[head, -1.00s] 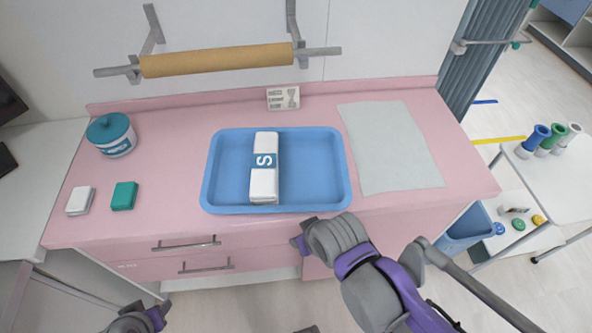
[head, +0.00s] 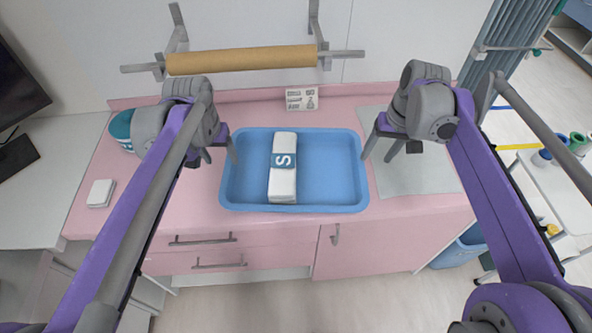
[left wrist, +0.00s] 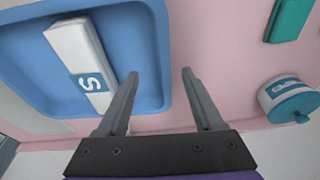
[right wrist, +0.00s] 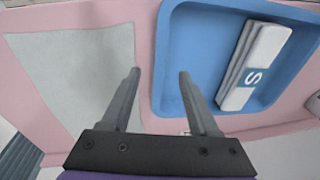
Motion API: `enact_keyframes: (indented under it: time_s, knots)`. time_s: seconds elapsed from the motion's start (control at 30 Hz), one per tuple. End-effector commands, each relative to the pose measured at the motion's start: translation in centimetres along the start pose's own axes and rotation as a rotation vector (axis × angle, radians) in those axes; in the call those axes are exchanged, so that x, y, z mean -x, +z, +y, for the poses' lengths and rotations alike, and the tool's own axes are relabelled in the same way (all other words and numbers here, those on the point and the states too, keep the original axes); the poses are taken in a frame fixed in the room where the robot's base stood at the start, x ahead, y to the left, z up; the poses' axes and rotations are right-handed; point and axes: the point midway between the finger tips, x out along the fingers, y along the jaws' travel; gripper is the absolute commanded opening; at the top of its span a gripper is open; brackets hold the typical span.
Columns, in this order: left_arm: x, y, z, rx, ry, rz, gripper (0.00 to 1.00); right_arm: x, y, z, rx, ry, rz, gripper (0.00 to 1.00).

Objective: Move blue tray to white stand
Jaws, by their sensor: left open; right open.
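The blue tray (head: 335,182) lies on the pink counter and holds a white packet (head: 284,180) with a blue S label. My left gripper (head: 219,160) is open beside the tray's left edge. In the left wrist view its fingers (left wrist: 158,88) point toward the tray's rim (left wrist: 165,55). My right gripper (head: 378,155) is open by the tray's right edge. In the right wrist view its fingers (right wrist: 158,88) are apart, with the tray's rim (right wrist: 160,50) just beyond them. Neither gripper visibly holds anything. The white stand at the right (head: 533,190) is partly hidden by my right arm.
A grey-white sheet (head: 425,175) lies right of the tray. A white packet (head: 101,193) and a partly hidden teal-lidded tub (head: 121,128) are at the left. A teal block (left wrist: 290,18) shows in the left wrist view. A paper roll (head: 240,60) hangs above. Bottles (head: 577,142) stand on the stand.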

Motion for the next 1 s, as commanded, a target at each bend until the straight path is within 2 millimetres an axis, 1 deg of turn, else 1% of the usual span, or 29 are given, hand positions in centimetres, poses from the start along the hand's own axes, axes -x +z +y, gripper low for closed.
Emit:
enact_keyframes:
  time_s: [0.03, 0.1, 0.2, 0.3, 0.63, 0.73, 0.87, 1.0]
  knots:
    - [-0.2, -1.4, -0.2, 0.001, 0.000, -0.014, 0.68, -0.1, -1.4, 0.2, -0.001, -0.010, -0.020, 0.61]
    - [-0.4, -2.6, -0.3, 0.001, 0.001, -0.032, 0.68, -0.2, -2.7, 0.3, -0.001, -0.023, -0.045, 0.61]
    - [-0.6, -3.7, -0.5, 0.002, 0.002, -0.049, 0.68, -0.4, -3.8, 0.5, 0.000, -0.034, -0.069, 0.61]
    - [-0.8, -4.2, -0.6, 0.002, 0.002, -0.056, 0.68, -0.5, -4.3, 0.6, 0.001, -0.040, -0.080, 0.61]
    - [-0.9, -4.2, -0.6, 0.002, 0.002, -0.057, 0.68, -0.6, -4.3, 0.6, 0.001, -0.041, -0.081, 0.61]
    - [-1.3, -4.2, -0.6, 0.002, 0.002, -0.057, 0.68, -1.1, -4.3, 0.5, 0.001, -0.041, -0.081, 0.61]
    - [-2.9, -4.2, -0.6, 0.002, 0.002, -0.057, 0.68, -2.7, -4.1, 0.4, 0.001, -0.041, -0.081, 0.61]
    - [-5.5, -4.0, -0.6, 0.002, 0.002, -0.057, 0.68, -5.2, -3.9, 0.3, 0.002, -0.041, -0.081, 0.61]
